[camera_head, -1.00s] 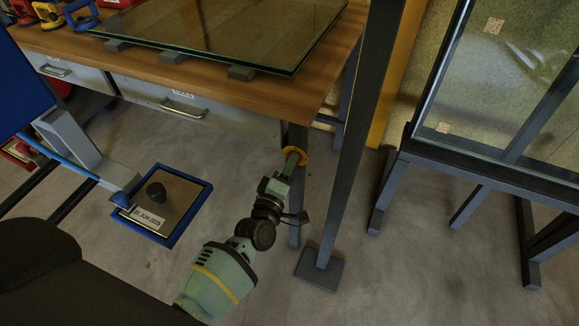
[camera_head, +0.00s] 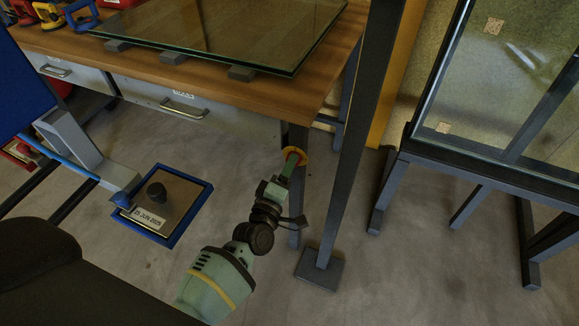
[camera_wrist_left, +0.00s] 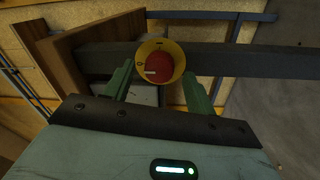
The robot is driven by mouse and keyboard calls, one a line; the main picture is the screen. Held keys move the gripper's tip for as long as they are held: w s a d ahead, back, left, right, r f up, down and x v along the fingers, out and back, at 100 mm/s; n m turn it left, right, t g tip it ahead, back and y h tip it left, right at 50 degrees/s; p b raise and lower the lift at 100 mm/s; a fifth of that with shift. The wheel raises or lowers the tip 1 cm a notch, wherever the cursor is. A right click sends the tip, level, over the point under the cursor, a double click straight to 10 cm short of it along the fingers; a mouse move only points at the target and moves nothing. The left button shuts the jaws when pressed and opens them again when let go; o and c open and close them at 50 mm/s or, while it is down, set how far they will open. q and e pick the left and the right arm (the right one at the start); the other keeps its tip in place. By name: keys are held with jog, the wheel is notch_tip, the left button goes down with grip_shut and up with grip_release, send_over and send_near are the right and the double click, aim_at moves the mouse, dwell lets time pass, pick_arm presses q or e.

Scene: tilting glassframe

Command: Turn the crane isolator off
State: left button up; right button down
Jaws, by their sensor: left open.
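The crane isolator is a round yellow plate (camera_wrist_left: 146,51) with a red rotary knob (camera_wrist_left: 160,66) in the left wrist view. It sits on a dark steel post, and a pale pointer line shows on the knob's left side. In the head view only part of the yellow plate (camera_head: 302,155) shows, beyond my fingers. My left gripper (camera_head: 292,160) is open, with its green fingers at the plate. In the left wrist view the fingers (camera_wrist_left: 158,78) stand on either side of the knob; I cannot tell if they touch it. My right gripper is not in view.
The wooden workbench (camera_head: 200,65) with drawers and a glass pane (camera_head: 225,30) stands just behind the isolator. A dark upright post (camera_head: 352,150) with a square foot is close on the right. A glass frame stand (camera_head: 490,175) is farther right. A blue-edged plate (camera_head: 183,205) is at left.

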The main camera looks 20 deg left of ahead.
pick_arm(q)
jog(key=s, duration=0.6)
jog(key=shift+s+f+p, duration=0.25)
jog(key=shift+s+p, duration=0.15)
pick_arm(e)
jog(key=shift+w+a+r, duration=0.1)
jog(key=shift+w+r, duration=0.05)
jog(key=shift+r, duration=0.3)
